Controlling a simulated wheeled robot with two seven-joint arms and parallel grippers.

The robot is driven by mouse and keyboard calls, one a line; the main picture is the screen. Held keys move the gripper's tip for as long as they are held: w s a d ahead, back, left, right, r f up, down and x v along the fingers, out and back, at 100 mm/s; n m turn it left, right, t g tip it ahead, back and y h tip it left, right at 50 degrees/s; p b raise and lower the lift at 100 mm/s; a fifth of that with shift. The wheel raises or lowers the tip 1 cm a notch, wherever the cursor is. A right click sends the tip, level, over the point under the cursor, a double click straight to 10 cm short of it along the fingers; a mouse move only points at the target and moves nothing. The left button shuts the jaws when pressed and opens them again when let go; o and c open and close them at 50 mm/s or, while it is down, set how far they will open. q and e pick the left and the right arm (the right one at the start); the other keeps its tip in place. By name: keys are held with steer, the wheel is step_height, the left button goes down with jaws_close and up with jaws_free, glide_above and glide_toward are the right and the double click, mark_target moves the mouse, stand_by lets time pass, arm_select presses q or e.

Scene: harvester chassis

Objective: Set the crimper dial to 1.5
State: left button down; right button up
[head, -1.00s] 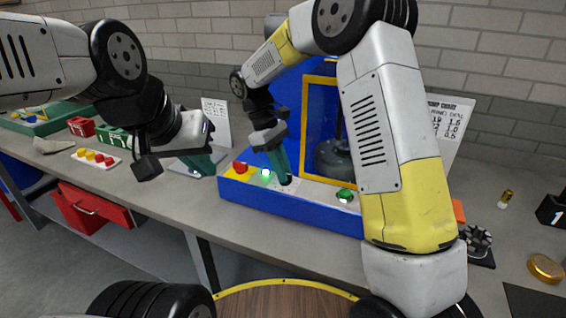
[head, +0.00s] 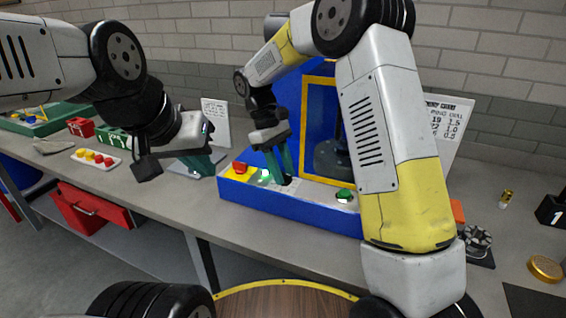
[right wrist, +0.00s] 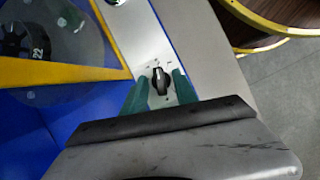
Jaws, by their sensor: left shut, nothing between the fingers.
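The blue crimper (head: 285,208) stands on the bench with a pale panel along its top. Its small black dial (right wrist: 160,82) shows in the right wrist view, with tick marks on the panel around it. My right gripper (head: 286,178) points down over the panel. In the right wrist view its green fingers (right wrist: 159,88) are open, one on each side of the dial, with narrow gaps showing. The dial's setting is too small to read. My left gripper (head: 203,165) is shut and empty, left of the crimper.
A red button (head: 240,168), a lit green lamp (head: 265,176) and a green button (head: 344,195) sit on the crimper's front. A chart (head: 443,125) listing 1.5 and 1.0 stands behind my right arm. A tray (head: 95,158) of red and yellow pieces lies left.

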steer(key=v, duration=0.7)
steer(key=shift+r, duration=0.35)
steer(key=shift+a, duration=0.15)
